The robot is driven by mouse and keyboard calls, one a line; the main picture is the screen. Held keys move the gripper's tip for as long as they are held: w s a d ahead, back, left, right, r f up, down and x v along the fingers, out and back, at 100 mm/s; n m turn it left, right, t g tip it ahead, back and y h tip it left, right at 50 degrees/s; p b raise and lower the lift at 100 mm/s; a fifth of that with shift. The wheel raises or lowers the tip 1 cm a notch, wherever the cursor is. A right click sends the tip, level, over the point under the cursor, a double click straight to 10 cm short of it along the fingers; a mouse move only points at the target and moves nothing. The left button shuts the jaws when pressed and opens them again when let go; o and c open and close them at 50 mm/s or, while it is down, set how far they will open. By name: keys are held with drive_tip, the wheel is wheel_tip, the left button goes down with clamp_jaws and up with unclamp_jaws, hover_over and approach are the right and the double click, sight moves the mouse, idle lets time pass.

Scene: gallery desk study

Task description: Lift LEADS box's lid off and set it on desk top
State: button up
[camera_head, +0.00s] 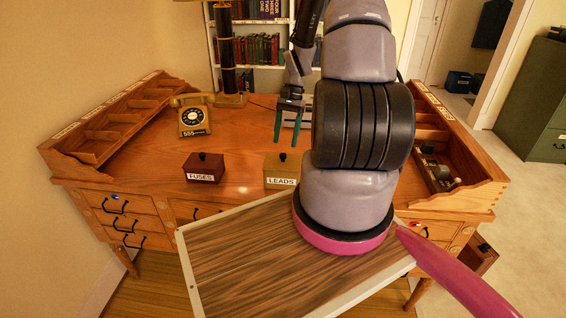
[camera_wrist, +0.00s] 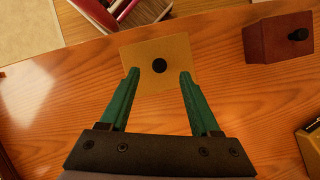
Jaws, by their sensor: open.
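The LEADS box (camera_head: 281,180) is a tan box on the desk, with its name on a white front label. Its lid (camera_head: 282,162) is on, with a dark knob on top. In the wrist view the lid (camera_wrist: 178,49) shows from above, with its round black knob (camera_wrist: 159,66) between and beyond the fingertips. My gripper (camera_head: 289,141) has green fingers, open and empty, above the desk behind the box in the head view. It also shows in the wrist view (camera_wrist: 159,75). The desk top (camera_head: 240,150) is reddish wood. My arm hides part of it.
The dark red FUSES box (camera_head: 204,168) stands left of the LEADS box, with bare desk between. A yellow telephone (camera_head: 193,115) and lamp base (camera_head: 229,99) stand at the back. Slotted racks (camera_head: 112,118) line the sides.

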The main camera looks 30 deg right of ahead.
sight(283, 154)
drive_tip(key=x, duration=0.4)
drive_tip(key=shift+f, duration=0.4)
clamp_jaws()
